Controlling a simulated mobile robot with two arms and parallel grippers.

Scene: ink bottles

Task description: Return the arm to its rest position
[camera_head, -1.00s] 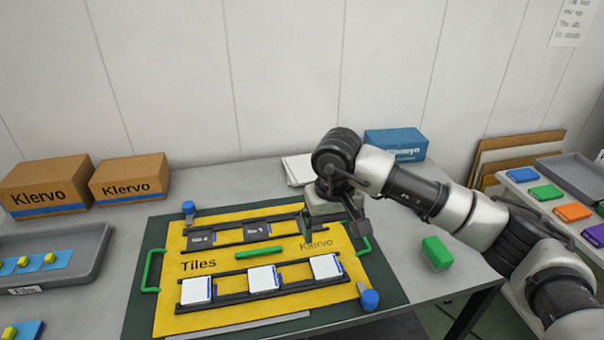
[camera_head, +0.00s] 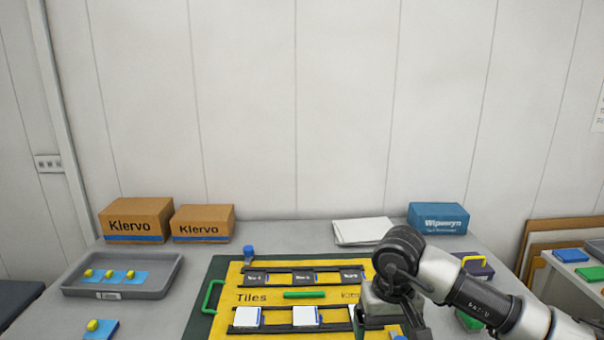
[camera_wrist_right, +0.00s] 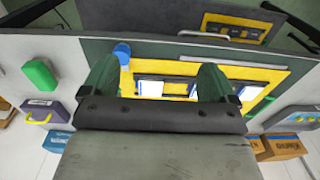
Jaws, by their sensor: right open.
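My right arm reaches in from the right in the head view, and its gripper (camera_head: 392,318) hangs over the right part of the yellow Tiles board (camera_head: 273,295). In the right wrist view the two green-dark fingers of the gripper (camera_wrist_right: 158,80) are spread wide with nothing between them. Dark tiles (camera_head: 303,277) lie in the board's back rail. White tiles (camera_head: 248,316) lie in its front rail, where my arm hides the right end. My left gripper is not in view.
A green block (camera_head: 467,321) and a purple box (camera_head: 478,267) with a yellow handle are beside my arm. A blue carton (camera_head: 438,218) and white papers (camera_head: 363,231) stand behind. A grey tray (camera_head: 160,280) and Klervo cartons (camera_head: 203,223) are at the left.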

